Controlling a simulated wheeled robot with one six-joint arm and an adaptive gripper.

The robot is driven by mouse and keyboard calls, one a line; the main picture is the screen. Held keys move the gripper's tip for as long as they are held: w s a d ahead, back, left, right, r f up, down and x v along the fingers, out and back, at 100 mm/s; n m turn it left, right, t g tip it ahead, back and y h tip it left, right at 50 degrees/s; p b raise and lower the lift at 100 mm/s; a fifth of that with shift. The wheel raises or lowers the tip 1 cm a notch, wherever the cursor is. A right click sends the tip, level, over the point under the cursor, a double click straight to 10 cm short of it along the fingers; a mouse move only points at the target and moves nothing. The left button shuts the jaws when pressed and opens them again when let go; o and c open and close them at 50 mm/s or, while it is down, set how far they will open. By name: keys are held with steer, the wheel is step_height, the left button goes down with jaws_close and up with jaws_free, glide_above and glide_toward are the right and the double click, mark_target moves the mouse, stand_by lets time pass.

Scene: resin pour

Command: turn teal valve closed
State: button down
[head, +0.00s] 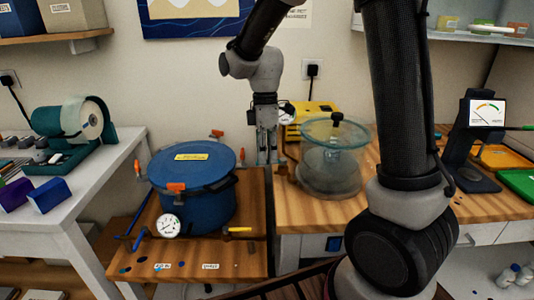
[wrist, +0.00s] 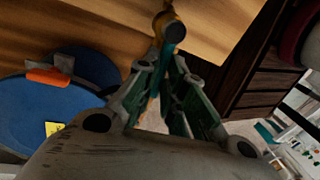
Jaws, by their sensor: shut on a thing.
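My gripper (head: 267,160) points down in the head view, between the blue pot and the clear chamber. In the wrist view, my gripper (wrist: 168,85) has its fingers closed around a slim teal handle. This teal valve handle (wrist: 166,58) runs up to a brass-coloured fitting (wrist: 172,18) with a dark round end. In the head view the teal handle cannot be made out at the fingertips. The handle's lower part is hidden between the fingers, and its exact angle is hard to tell.
The blue pot (head: 193,185) with orange clamps and a gauge (head: 168,225) stands just left of my gripper. A clear chamber (head: 330,175) stands to the right, with a yellow pump (head: 310,113) behind it. A gap separates the two wooden tops.

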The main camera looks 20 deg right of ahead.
steer(key=s+d+n+t+h, duration=0.1)
steer(key=s+n, duration=0.4)
steer(key=n, duration=1.1)
steer(key=shift+s+d+t+h, duration=0.25)
steer(key=shift+d+t+h, duration=0.05)
steer(key=shift+d+h, duration=0.5)
steer(key=shift+n, duration=0.3)
steer(key=c, duration=1.5)
jaws_free()
step_height(320, 180, up, 12)
steer(key=a, duration=0.2)
steer(key=shift+w, duration=0.35)
